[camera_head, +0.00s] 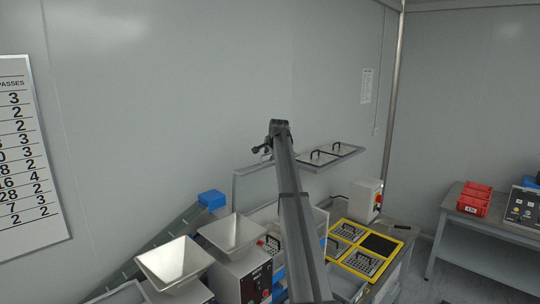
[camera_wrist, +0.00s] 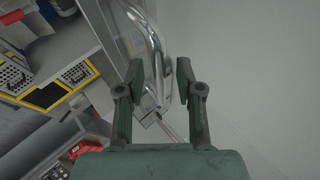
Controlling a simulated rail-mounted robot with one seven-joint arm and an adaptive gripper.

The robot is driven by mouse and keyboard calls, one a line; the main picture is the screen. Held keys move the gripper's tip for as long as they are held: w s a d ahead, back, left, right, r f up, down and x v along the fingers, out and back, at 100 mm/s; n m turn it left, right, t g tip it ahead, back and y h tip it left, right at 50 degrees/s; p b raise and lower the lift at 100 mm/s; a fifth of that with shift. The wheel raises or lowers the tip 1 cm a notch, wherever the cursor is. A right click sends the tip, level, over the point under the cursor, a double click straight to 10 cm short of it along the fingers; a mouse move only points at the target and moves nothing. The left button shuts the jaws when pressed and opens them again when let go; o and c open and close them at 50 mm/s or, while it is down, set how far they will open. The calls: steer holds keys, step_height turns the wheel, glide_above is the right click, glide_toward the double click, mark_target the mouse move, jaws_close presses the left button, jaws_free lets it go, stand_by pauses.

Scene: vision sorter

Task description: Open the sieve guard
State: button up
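A bent chrome bar (camera_wrist: 157,45), which looks like a handle, runs between my fingers in the wrist view. Beside it is a grey, see-through-looking panel (camera_wrist: 122,28), perhaps the sieve guard; I cannot tell for sure. My gripper (camera_wrist: 160,75) is open, with its fingers on either side of the bar and a visible gap to each. In the head view, my gripper (camera_head: 262,149) is at the far end of my arm, by a raised grey frame (camera_head: 236,190). My arm hides part of that frame and the machine under it.
A yellow-framed tray (camera_head: 335,256) with handled sieves lies right of my arm; the wrist view shows it too (camera_wrist: 45,97). A shelf (camera_head: 352,150) with handled plates is above it. Hoppers (camera_head: 232,232) stand left. A red-buttoned control box (camera_head: 366,198) stands at right.

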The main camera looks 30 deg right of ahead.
steer(key=v, duration=1.2)
